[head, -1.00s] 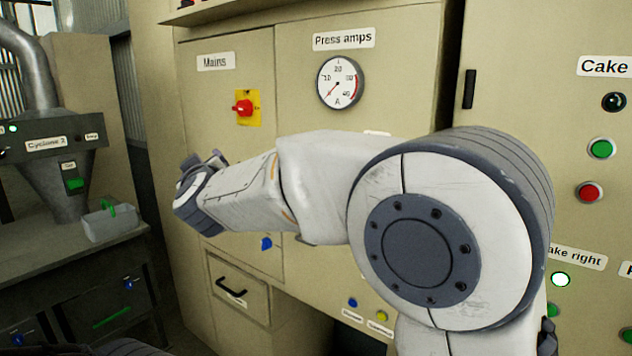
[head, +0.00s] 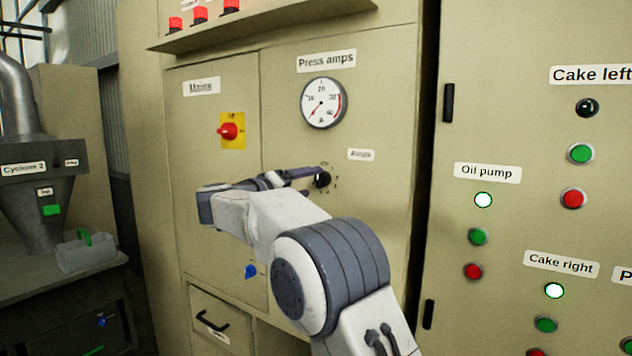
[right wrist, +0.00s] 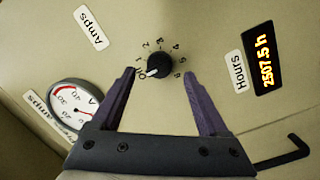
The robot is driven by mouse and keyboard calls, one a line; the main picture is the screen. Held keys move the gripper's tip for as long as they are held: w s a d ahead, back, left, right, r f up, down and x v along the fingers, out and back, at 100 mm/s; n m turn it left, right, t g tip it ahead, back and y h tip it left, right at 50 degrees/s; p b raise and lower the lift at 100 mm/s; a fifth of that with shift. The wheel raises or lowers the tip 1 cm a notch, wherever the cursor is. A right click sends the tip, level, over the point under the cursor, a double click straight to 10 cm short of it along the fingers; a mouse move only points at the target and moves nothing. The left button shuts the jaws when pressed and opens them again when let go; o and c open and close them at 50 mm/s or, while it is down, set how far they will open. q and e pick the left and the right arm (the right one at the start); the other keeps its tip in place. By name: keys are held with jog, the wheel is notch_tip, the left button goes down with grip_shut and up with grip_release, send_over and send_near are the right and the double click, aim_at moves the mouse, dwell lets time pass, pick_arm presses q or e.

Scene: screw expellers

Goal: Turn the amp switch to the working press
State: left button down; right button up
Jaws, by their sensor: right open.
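The amp switch is a small black round knob (right wrist: 159,65) with a white pointer. In the head view the knob (head: 323,179) sits on the beige cabinet below the press amps gauge (head: 323,103), whose needle is at the low end. In the head view the gripper (head: 310,176) reaches the knob from the left. My left gripper is not in view.
The red mains switch (head: 228,131) is left of the knob. The right cabinet has a lit oil pump lamp (head: 483,200), a lit cake right lamp (head: 554,290) and a dark cake left lamp (head: 587,107). An hours counter (right wrist: 265,59) and a black handle (right wrist: 285,153) are near the gripper.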

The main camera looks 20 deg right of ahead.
aim_at(317, 181)
jog(key=shift+x, duration=1.65)
jog(key=shift+c, duration=0.3)
